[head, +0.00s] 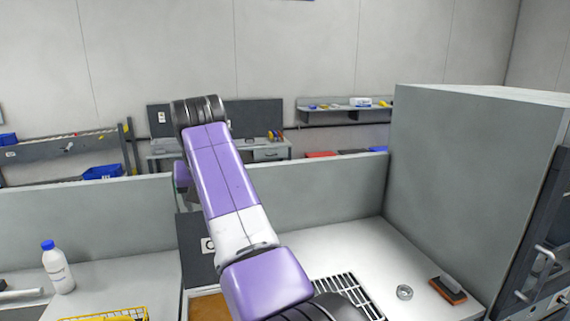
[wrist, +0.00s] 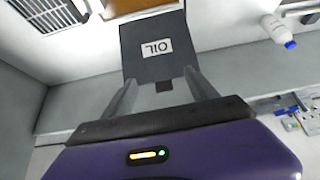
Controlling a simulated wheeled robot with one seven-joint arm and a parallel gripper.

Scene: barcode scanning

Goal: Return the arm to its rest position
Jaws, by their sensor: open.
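My arm (head: 222,185) is raised and reaches forward over the counter in the head view. My gripper is hidden behind the arm there. In the wrist view my gripper (wrist: 161,78) shows two grey fingers spread apart. A dark square panel with a white label reading "OIL" (wrist: 155,48) appears beyond and between the fingertips. I cannot tell whether they touch it. The same dark panel (head: 192,252) shows partly behind my arm in the head view.
A white bottle with a blue cap (head: 58,268) stands at left near a yellow basket (head: 112,314). A low grey partition (head: 335,187) backs the counter. A tall grey cabinet (head: 460,185) stands right. A black-and-orange block (head: 448,290) and a small ring (head: 404,292) lie on the counter.

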